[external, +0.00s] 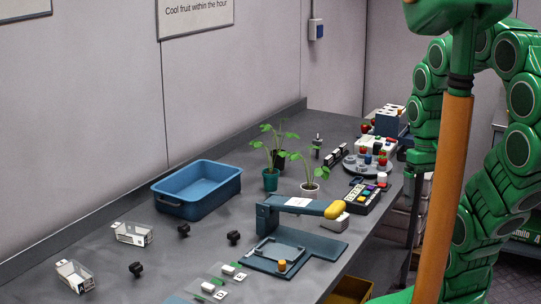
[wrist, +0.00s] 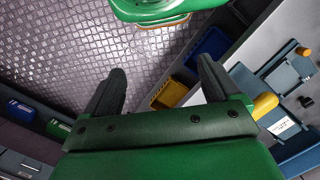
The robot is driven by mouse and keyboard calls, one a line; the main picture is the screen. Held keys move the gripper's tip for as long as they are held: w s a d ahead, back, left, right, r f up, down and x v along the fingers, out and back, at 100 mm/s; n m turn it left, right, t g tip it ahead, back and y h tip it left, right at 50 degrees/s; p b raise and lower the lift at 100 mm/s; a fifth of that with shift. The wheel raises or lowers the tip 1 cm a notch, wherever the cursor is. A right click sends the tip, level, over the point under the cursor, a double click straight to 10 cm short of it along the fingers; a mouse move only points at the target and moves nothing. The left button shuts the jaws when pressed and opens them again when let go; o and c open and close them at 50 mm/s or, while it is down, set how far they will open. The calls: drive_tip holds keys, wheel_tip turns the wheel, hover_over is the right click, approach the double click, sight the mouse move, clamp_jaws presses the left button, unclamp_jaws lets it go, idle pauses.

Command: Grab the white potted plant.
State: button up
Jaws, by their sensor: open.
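The white potted plant (external: 310,189) stands upright on the grey bench in the external view, with green leaves above a small white pot. A teal potted plant (external: 270,181) stands close to its left, and a dark-potted plant (external: 279,162) stands just behind them. My gripper (wrist: 160,88) shows in the wrist view with its two dark fingers spread wide and nothing between them. It is over the floor beside the bench, apart from the plants. The white potted plant does not show in the wrist view.
A blue tub (external: 199,187) is left of the plants. A blue press with a yellow-ended lever (external: 334,209) stands in front of them, and a keypad (external: 362,197) is to their right. A round tray (external: 368,165) and several small items crowd the bench's far end.

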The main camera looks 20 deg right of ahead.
drive_tip(key=w+a+f+m+g+y, duration=0.15)
drive_tip(key=w+a+m+y, duration=0.3)
drive_tip(key=w+a, duration=0.5)
drive_tip(key=m+t+y, duration=0.2)
drive_tip(key=m+y, duration=0.5)
drive_tip(key=m, duration=0.2)
hover_over(315, 186)
drive_tip(key=s+d, duration=0.2)
drive_tip(key=s, duration=0.8)
wheel_tip(315, 186, down, 5)
drive_tip(key=w+d+f+m+t, duration=0.1)
drive_tip(key=w+f+m, duration=0.1)
drive_tip(key=w+d+f+m+t+y, duration=0.1)
drive_tip(key=w+f+m, duration=0.1)
drive_tip(key=w, duration=0.1)
drive_tip(key=w+d+f+m+t, duration=0.1)
drive_tip(key=w+f+m, duration=0.1)
drive_tip(key=w, duration=0.1)
drive_tip(key=shift+w+d+y, duration=0.25)
drive_tip(key=shift+d+y, duration=0.05)
drive_tip(key=shift+y, duration=0.05)
drive_tip(key=shift+w+x, duration=0.15)
drive_tip(key=shift+x, duration=1.8)
drive_tip(key=shift+w+x, duration=0.15)
drive_tip(key=shift+x, duration=1.75)
drive_tip(key=shift+c, duration=0.2)
drive_tip(key=c, duration=1.2)
drive_tip(key=shift+o, duration=0.2)
drive_tip(key=shift+r, duration=0.1)
